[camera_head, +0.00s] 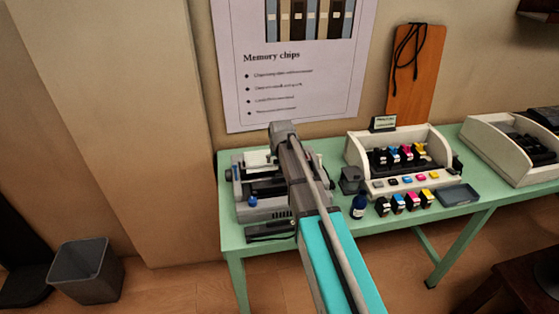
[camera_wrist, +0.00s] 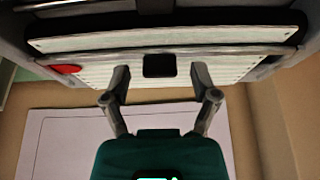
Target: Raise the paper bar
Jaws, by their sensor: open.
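A grey printer-like machine (camera_head: 262,207) stands on the left end of the green table, partly hidden by my arm. In the wrist view, its long pale ribbed panel (camera_wrist: 85,73) runs across the picture, with a dark bar (camera_wrist: 90,30) above it. A black block (camera_wrist: 159,65) sits at the middle of the panel. I cannot tell for certain which part is the paper bar. My gripper (camera_wrist: 160,74) is open, its two fingertips apart on either side of the black block, with nothing held. Contact cannot be told. In the head view my arm hides the fingers.
A red oval part (camera_wrist: 66,69) is on the panel's left. On the green table (camera_head: 395,222), right of the machine, are a white cartridge unit (camera_head: 357,153), several ink cartridges, a blue bottle (camera_head: 359,206) and a dark tray (camera_head: 457,195). A poster (camera_head: 295,65) hangs close behind.

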